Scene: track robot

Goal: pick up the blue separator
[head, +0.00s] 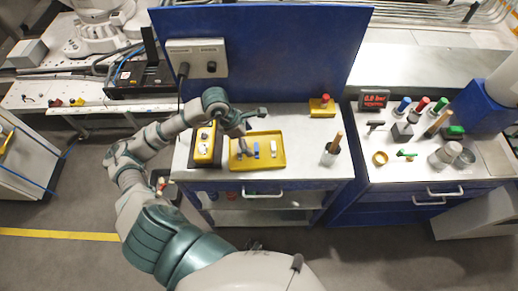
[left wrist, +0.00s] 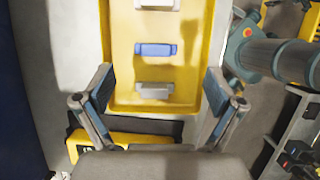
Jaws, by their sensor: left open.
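The blue separator (head: 256,150) lies in the yellow tray (head: 281,161) on the grey bench, between two whitish separators. In the left wrist view the blue separator (left wrist: 155,49) lies crosswise in the tray (left wrist: 121,62), ahead of the fingertips. One whitish separator (left wrist: 154,89) is nearer the gripper and another (left wrist: 157,4) is at the top edge. My left gripper (head: 256,131) is over the tray, fingers wide apart. In the left wrist view my left gripper (left wrist: 158,82) is open and empty, apart from the blue separator. My right gripper is not in view.
A yellow device (head: 205,144) stands just left of the tray. A blue panel (head: 270,50) with a socket box rises behind. A cup holding a wooden-handled tool (head: 332,150) stands right of the tray. Several small objects crowd the right bench.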

